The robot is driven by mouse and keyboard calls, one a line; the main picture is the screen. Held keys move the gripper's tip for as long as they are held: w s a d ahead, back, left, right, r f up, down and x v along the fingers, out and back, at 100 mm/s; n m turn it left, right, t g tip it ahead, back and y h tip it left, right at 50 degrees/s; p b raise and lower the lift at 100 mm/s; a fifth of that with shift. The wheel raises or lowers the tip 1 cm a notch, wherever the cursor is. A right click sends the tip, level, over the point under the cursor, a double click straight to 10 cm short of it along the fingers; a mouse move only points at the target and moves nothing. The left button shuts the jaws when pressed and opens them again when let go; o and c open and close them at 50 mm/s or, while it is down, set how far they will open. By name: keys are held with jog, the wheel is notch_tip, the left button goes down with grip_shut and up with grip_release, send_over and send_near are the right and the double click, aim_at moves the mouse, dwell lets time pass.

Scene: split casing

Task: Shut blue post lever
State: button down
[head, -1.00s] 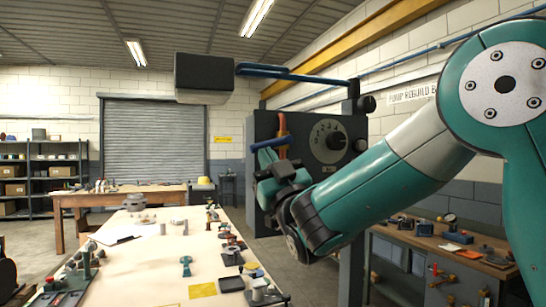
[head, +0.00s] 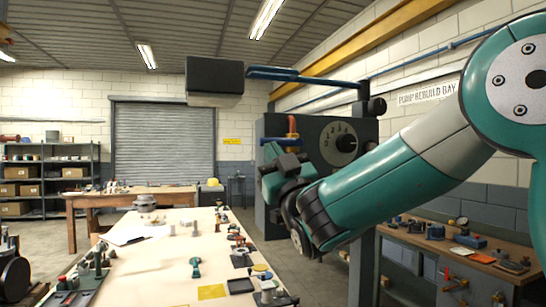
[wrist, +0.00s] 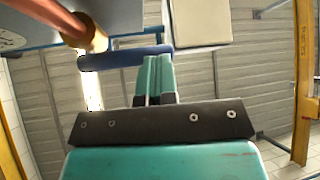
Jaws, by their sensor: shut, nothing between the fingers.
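The blue lever (head: 273,140) is a short, round blue bar, close to level, beside an orange-red pipe (head: 292,124) in front of the dark machine. In the wrist view the lever (wrist: 115,58) lies across the picture just beyond my fingertips, with the copper-coloured pipe (wrist: 74,20) and its collar at upper left. My gripper (head: 266,160) is just below the lever. In the wrist view its two teal fingers (wrist: 158,62) are pressed together, empty, and overlap the lever's right part. I cannot tell whether they touch it. The lever's joint is not clearly visible.
The dark machine (head: 340,175) with a dial stands behind my gripper. A grey box (head: 214,75) on a blue arm hangs above. A long table (head: 160,265) with several small parts lies below left. A workbench (head: 470,255) is at the right.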

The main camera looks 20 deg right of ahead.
jog(key=a+b+v, duration=0.2)
jog(key=b+v, duration=1.1)
jog(key=b, duration=0.2)
jog(key=shift+s+f+b, duration=0.25)
jog(key=shift+f+b, duration=0.1)
jog(key=shift+f, duration=0.15)
jog(key=shift+a, duration=0.1)
notch_tip(320, 180, down, 20)
jog(key=a+m+g+h, duration=0.1)
jog(key=a+m+g, duration=0.15)
jog(key=g, duration=0.95)
jog(key=s+f+n+g, duration=0.1)
jog(key=s+f+g, duration=0.5)
jog(key=s, duration=0.4)
jog(key=s+f+n+g+h, duration=0.1)
jog(key=s+f+g, duration=0.6)
jog(key=s, duration=0.4)
jog(key=shift+s+a+n+g, duration=0.2)
jog(key=shift+a+n+g, duration=0.15)
jog(key=shift+a+g, duration=0.05)
